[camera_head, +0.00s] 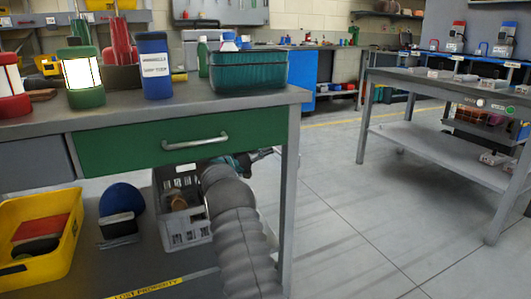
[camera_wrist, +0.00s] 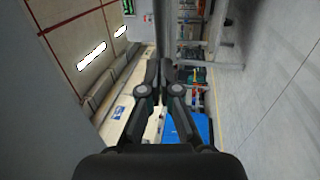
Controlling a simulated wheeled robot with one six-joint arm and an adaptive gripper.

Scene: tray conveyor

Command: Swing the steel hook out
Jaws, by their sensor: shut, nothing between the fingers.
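I cannot make out a steel hook in either view. My gripper (camera_wrist: 158,72) shows in the wrist view with its two dark fingers together and nothing between them. In the head view my grey-sleeved arm rises in front of the bench, and its end is partly seen beside the bench's right leg, below the green drawer (camera_head: 180,142).
The bench top (camera_head: 130,113) holds lanterns, a blue container (camera_head: 154,67) and a green basket (camera_head: 248,71). A yellow bin (camera_head: 68,255) and grey crate (camera_head: 163,202) sit below. A grey table (camera_head: 385,76) stands right. Open floor (camera_head: 345,215) lies between.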

